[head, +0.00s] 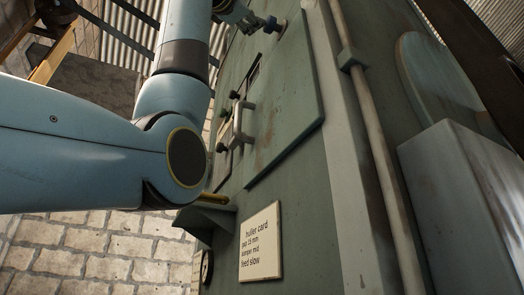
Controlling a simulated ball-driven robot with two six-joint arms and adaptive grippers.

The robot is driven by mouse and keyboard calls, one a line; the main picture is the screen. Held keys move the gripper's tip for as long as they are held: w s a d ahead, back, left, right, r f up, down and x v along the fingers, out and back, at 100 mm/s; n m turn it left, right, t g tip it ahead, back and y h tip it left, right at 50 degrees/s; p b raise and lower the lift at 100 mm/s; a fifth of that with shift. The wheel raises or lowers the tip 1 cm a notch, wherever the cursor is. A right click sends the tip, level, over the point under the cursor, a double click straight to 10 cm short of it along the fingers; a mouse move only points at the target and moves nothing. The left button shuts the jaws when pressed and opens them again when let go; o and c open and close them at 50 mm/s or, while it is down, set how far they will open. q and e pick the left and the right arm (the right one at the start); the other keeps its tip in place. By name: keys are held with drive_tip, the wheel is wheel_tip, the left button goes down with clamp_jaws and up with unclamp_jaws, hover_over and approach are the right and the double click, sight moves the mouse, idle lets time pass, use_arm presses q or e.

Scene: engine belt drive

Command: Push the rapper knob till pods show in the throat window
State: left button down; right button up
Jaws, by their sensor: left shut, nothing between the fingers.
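My left gripper (256,22) is at the top of the view, at the end of my blue arm. It is shut and empty, with its tips at or very close to a small dark blue knob (271,24), which looks like the rapper knob. I cannot tell whether they touch. The knob sticks out from the green machine's face. A narrow dark opening (254,70) in the face below it may be the throat window. It is seen at a steep slant and I cannot make out pods in it. My right gripper is not in view.
A raised green panel (288,105) and a metal handle (240,122) with dark knobs stand out from the machine. A huller card (260,243) is fixed lower down. A pipe (372,130) and a grey box (465,190) are at the right.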

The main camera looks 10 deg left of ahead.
use_arm(q)
drive_tip(key=shift+w+d, duration=0.35)
drive_tip(key=shift+d, duration=0.2)
idle(0.5)
idle(0.4)
drive_tip(key=shift+s+a, duration=0.5)
drive_tip(key=shift+a, duration=0.2)
drive_tip(key=shift+s+a, duration=0.45)
drive_tip(key=shift+a, duration=0.2)
drive_tip(key=shift+s+b, duration=0.1)
drive_tip(key=shift+b, duration=0.2)
drive_tip(key=shift+s+a+b, duration=0.25)
drive_tip(key=shift+s+a, duration=0.45)
drive_tip(key=shift+a, duration=0.35)
drive_tip(key=shift+s+a+b, duration=0.25)
drive_tip(key=shift+s+a, duration=0.4)
drive_tip(key=shift+a, duration=0.35)
